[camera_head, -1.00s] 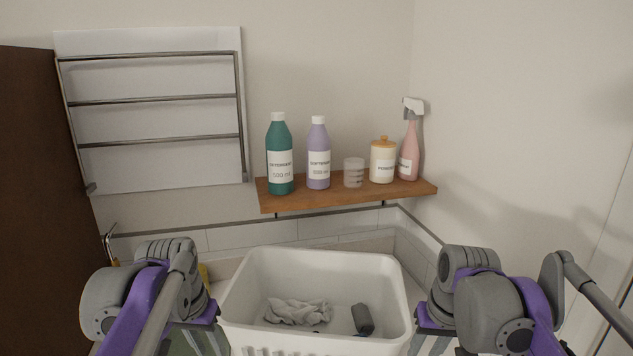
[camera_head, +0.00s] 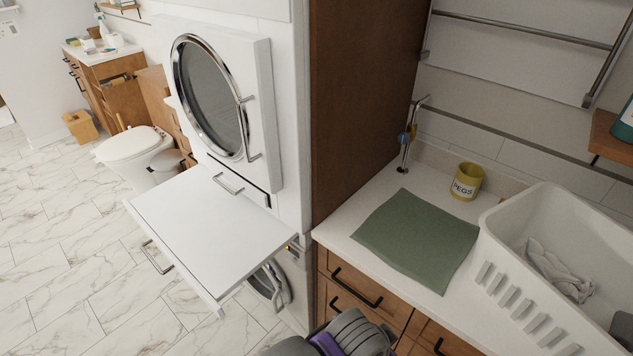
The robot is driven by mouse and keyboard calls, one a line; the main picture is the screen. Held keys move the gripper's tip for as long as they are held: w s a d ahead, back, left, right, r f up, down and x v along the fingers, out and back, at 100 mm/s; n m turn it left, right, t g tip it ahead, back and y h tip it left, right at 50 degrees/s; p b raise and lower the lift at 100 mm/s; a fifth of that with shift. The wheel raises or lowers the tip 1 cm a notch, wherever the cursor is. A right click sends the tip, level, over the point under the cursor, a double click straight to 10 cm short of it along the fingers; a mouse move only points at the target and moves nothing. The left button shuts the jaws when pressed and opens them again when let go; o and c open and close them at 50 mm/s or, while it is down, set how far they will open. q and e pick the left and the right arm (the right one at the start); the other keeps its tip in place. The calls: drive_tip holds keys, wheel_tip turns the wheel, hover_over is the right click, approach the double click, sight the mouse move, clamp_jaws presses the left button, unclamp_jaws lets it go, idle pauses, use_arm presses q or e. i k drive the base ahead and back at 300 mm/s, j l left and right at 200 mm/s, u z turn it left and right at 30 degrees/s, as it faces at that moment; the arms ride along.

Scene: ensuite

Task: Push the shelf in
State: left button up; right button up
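A white pull-out shelf (camera_head: 210,228) sticks out from the stacked laundry unit at the left centre, below the upper machine with the round door (camera_head: 211,97). The shelf is extended over the floor, and its top is bare. A metal bar handle (camera_head: 158,257) is on its front edge. Part of my own arm shows at the bottom centre, apart from the shelf. Neither gripper's fingers are in view.
A lower machine (camera_head: 271,285) with a round door sits under the shelf. To the right, a counter holds a green cloth (camera_head: 417,238), a yellow pegs pot (camera_head: 466,181) and a white basket (camera_head: 560,265). Open marble floor (camera_head: 75,270) lies to the left, with a toilet (camera_head: 134,150) behind.

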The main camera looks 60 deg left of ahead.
sight(216, 239)
drive_tip(key=u, duration=0.45)
drive_tip(key=k+u, duration=0.1)
drive_tip(key=u, duration=0.85)
drive_tip(key=j+u, duration=0.1)
drive_tip(key=u, duration=0.35)
drive_tip(key=j+u, duration=0.1)
drive_tip(key=u, duration=0.4)
drive_tip(key=k+j+u, duration=0.1)
drive_tip(key=u, duration=0.35)
drive_tip(key=l+u, duration=0.15)
drive_tip(key=l, duration=0.15)
drive_tip(key=i+l, duration=0.1)
drive_tip(key=l, duration=0.45)
drive_tip(key=i, duration=0.05)
